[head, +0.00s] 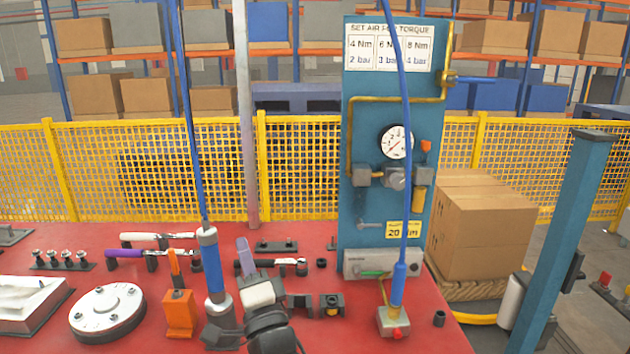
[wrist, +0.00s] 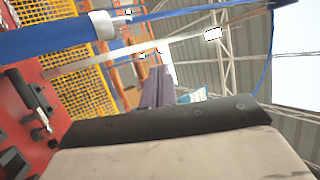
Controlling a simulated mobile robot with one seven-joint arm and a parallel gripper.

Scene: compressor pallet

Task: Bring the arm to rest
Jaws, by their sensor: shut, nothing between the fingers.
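My gripper (head: 243,243) is over the red table, its purple-grey fingers pointing up and shut together with nothing between them. Its pale and black wrist body sits below the fingers and hides part of the table. In the wrist view the shut fingers (wrist: 157,90) rise above the dark edge of the gripper body, against the fence, shelving and roof. A blue and grey hanging tool (head: 212,270) is close to the left of my gripper in the picture; whether they touch I cannot tell. A blue tool also shows in the wrist view (wrist: 60,38).
The red table (head: 150,335) bears a round flange (head: 107,312), an orange holder (head: 180,312) and torque wrenches (head: 155,240). A teal panel (head: 360,110) with a gauge stands right of my gripper, with a blue hose before it. A yellow fence (head: 300,170) runs behind.

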